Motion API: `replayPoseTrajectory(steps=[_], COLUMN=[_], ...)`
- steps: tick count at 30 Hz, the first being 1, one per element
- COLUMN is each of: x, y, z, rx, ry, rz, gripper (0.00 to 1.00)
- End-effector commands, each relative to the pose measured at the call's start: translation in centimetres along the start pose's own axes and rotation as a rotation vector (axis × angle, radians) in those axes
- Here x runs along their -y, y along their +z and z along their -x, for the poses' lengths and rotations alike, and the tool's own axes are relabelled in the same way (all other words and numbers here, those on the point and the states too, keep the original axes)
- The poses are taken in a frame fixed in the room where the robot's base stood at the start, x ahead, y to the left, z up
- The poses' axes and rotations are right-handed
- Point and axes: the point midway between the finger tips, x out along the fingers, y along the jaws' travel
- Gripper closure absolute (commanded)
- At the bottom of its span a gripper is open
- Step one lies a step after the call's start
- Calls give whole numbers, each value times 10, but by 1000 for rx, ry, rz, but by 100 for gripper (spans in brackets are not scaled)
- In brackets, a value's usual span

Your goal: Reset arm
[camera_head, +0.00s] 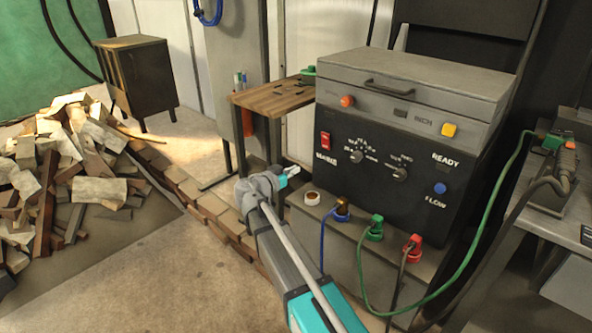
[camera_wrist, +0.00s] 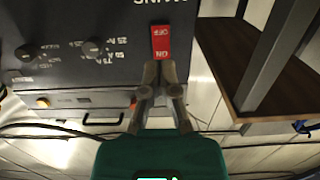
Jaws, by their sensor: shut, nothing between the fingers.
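My gripper (camera_head: 292,176) is at the end of my outstretched arm, in front of the lower left of the dark control box in the head view. It also shows in the wrist view (camera_wrist: 160,68), with its two fingers shut together and nothing between them. The wrist view is turned over, and the fingertips point at a red ON/OFF switch (camera_wrist: 161,43). The switch also shows in the head view (camera_head: 325,141), up and right of the gripper. I cannot tell how large the gap between fingertips and panel is.
The control box (camera_head: 385,205) has knobs, a yellow button (camera_head: 449,130) and a blue button (camera_head: 440,188). Cables with green (camera_head: 375,228) and red (camera_head: 412,247) plugs hang below it. A wooden shelf (camera_head: 272,98) stands left of it.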

Motion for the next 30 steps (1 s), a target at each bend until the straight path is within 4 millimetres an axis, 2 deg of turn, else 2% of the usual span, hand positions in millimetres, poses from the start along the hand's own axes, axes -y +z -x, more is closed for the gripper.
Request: replayPoseTrajectory(steps=[6, 11, 17, 21, 26, 30], x=[-2, -20, -71, -118, -169, -209], y=[1, 9, 36, 64, 96, 121], z=[-1, -9, -25, -33, -33, -24], rx=[4, 52, 217, 395, 617, 811], ry=[3, 30, 94, 129, 123, 75], rz=[3, 35, 137, 236, 346, 431], gripper=[100, 100, 100, 100, 100, 100])
